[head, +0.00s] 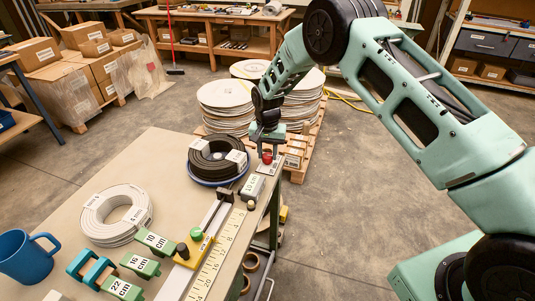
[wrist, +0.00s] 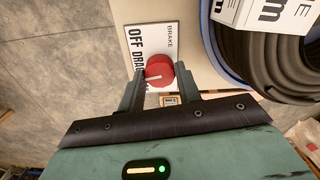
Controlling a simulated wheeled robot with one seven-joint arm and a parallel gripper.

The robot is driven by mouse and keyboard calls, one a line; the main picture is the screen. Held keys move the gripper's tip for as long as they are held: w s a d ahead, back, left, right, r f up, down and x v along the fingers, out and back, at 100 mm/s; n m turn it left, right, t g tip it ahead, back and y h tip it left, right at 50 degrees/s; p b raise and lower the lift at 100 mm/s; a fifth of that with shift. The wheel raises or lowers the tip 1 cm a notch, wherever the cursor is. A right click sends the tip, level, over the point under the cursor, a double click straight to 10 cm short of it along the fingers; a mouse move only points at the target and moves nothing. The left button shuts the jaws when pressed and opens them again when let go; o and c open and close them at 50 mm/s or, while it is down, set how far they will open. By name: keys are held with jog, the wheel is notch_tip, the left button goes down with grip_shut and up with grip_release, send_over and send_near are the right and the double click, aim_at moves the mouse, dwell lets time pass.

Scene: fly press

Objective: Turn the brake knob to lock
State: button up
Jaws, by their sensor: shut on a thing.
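The red brake knob (wrist: 159,68) sits on a white plate (wrist: 138,42) printed BRAKE, OFF and DRAG in the wrist view. Part of the print is hidden behind my gripper, and I see no LOCK mark. A short white line on the knob points left, toward the printed words. My gripper (wrist: 160,80) is shut on the knob, one finger on either side. In the head view, the knob (head: 267,158) is at the table's far right corner, with my gripper (head: 266,150) coming down on it from above.
A black coil (head: 216,158) on a blue base stands close to the left of the knob. A grey labelled block (head: 253,187) is just in front. A white coil (head: 115,214), green length blocks and a ruler (head: 214,262) lie nearer. Stacked reels (head: 226,105) stand behind the table.

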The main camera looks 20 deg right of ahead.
aim_at(267, 155)
jog(key=n+b, duration=0.1)
jog(key=n, duration=0.3)
jog(key=shift+b, duration=0.3)
jog(key=shift+n+b, duration=0.35)
jog(key=shift+n, duration=1.15)
jog(key=o, duration=1)
jog(key=shift+c, duration=0.2)
notch_tip(267, 155, up, 18)
jog(key=b, duration=0.2)
jog(key=shift+f, duration=0.25)
